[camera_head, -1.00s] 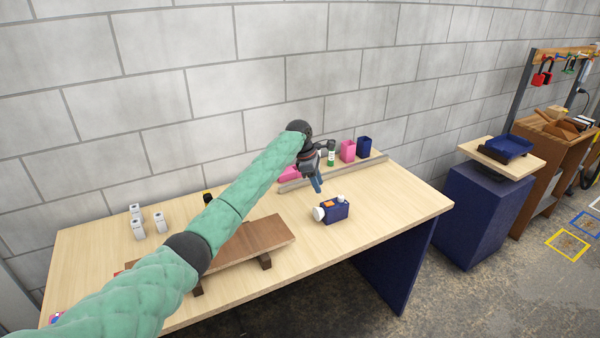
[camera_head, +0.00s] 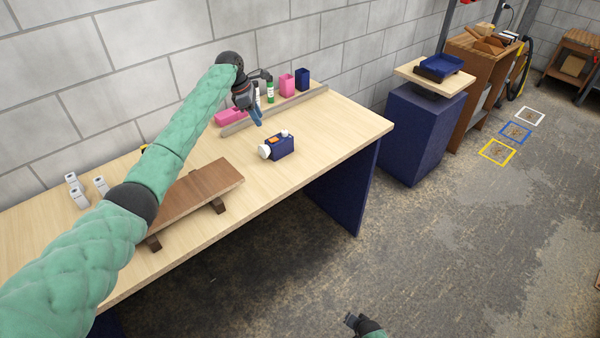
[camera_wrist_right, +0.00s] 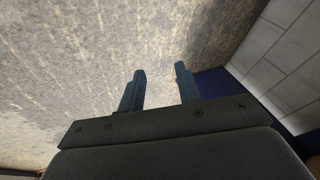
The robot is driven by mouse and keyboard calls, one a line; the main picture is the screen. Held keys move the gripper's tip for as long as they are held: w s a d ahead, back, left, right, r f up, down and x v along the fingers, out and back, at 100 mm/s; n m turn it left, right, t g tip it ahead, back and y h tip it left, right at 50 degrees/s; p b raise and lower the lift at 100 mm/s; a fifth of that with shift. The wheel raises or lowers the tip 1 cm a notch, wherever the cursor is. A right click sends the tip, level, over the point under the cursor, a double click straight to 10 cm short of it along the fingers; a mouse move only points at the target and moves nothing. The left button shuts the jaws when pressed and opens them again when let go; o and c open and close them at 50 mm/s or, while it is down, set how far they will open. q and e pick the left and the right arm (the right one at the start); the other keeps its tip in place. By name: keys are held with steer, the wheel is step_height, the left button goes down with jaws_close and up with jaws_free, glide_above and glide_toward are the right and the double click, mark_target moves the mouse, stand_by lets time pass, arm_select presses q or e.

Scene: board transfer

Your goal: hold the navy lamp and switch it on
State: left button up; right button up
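The navy lamp (camera_head: 283,147) is a small boxy body with a white round lens at its left end and an orange patch on top. It stands on the wooden table, towards the right end. My left gripper (camera_head: 257,119) hangs above the table, behind and left of the lamp and apart from it; its fingers point down, and I cannot tell how far apart they are. My right gripper (camera_head: 352,321) shows at the bottom of the head view, over the floor. In the right wrist view its two fingers (camera_wrist_right: 161,88) are apart with nothing between them.
A brown wooden board (camera_head: 200,190) on feet lies left of the lamp. A grey ledge (camera_head: 290,105) with a pink cup (camera_head: 287,84), a navy cup (camera_head: 302,79) and a green-labelled bottle (camera_head: 270,92) runs along the back. The table's right end is clear.

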mark_target(287, 137)
steer(key=w+a+r+m+t+y, duration=0.1)
steer(key=w+r+m+t, duration=0.4)
steer(key=w+r, duration=1.25)
steer(key=w+a+r+m+t+y, duration=0.15)
steer(key=w+r+m, duration=0.25)
steer(key=w+r, duration=0.55)
steer(key=w+a+r+m+y, duration=0.15)
steer(key=w+r+m, duration=0.3)
steer(key=r, duration=0.95)
steer(key=w+a+r+m+t, duration=0.1)
steer(key=w+a+r+m, duration=0.35)
steer(key=r, duration=0.65)
steer(key=w+a+r+m+g+y, duration=0.2)
steer(key=w+a+r+m+y, duration=0.15)
steer(key=w+a+r, duration=0.55)
steer(key=shift+s+a+f+x, duration=0.15)
steer(key=shift+x, duration=1.05)
steer(key=shift+s+a+f+x, duration=0.1)
steer(key=shift+s+f+x, duration=0.1)
steer(key=shift+x, duration=1)
steer(key=shift+s+a+f+x, duration=0.15)
steer(key=shift+x, duration=1.05)
